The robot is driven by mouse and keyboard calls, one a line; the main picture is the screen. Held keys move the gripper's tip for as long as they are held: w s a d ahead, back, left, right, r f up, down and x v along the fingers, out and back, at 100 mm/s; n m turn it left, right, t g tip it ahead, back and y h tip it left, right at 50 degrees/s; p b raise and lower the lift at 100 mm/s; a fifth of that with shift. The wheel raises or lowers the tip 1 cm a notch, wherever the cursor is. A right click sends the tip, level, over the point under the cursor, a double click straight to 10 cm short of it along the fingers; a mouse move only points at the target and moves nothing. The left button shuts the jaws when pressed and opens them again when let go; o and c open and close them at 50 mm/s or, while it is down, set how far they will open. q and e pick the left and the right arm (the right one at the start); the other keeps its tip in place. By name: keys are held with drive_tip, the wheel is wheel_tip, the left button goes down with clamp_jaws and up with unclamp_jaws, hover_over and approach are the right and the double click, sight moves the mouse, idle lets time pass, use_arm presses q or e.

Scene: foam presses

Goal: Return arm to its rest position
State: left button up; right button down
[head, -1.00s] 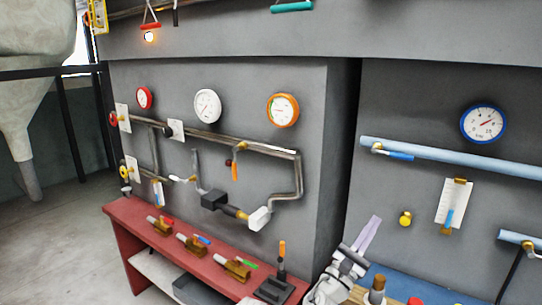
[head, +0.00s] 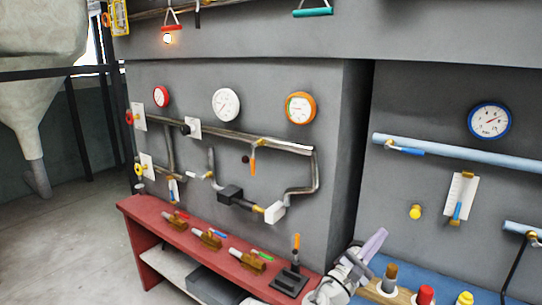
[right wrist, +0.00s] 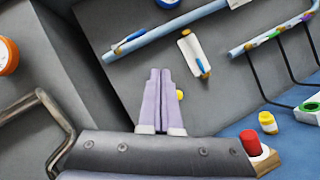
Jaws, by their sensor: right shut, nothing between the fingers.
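My right gripper (head: 373,243) shows at the lower middle of the head view, above the seam between the red bench and the blue bench. Its pale purple fingers are together and hold nothing. In the right wrist view the closed fingers (right wrist: 155,100) point up the picture toward the grey panel, apart from the pipes. My left gripper is not in view.
The red bench (head: 150,225) carries several valve pieces. The blue bench (head: 445,285) carries coloured knobs, with a red one (right wrist: 249,142) close by my right wrist. Gauges, pipes and a blue-handled valve (head: 408,150) are on the grey wall. Open floor (head: 75,250) is at left.

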drive_tip(key=s+a+f+m+g+y, duration=0.2)
drive_tip(key=f+m+g+y, duration=0.25)
drive_tip(key=f, duration=0.55)
drive_tip(key=s+a+f+m+g+y, duration=0.1)
drive_tip(key=s+f+m+g+y, duration=0.25)
drive_tip(key=f+m, duration=0.45)
drive_tip(key=s+a+f+m+g+y, duration=0.1)
drive_tip(key=s+a+f+g+y, duration=0.2)
drive_tip(key=a+f, duration=0.3)
drive_tip(key=s+a+f+m+g+y, duration=0.1)
drive_tip(key=s+a+f+g+y, duration=0.2)
drive_tip(key=a, duration=0.8)
drive_tip(key=s+f+y, duration=0.2)
drive_tip(key=s+f, duration=0.1)
drive_tip(key=shift+f+y, duration=0.3)
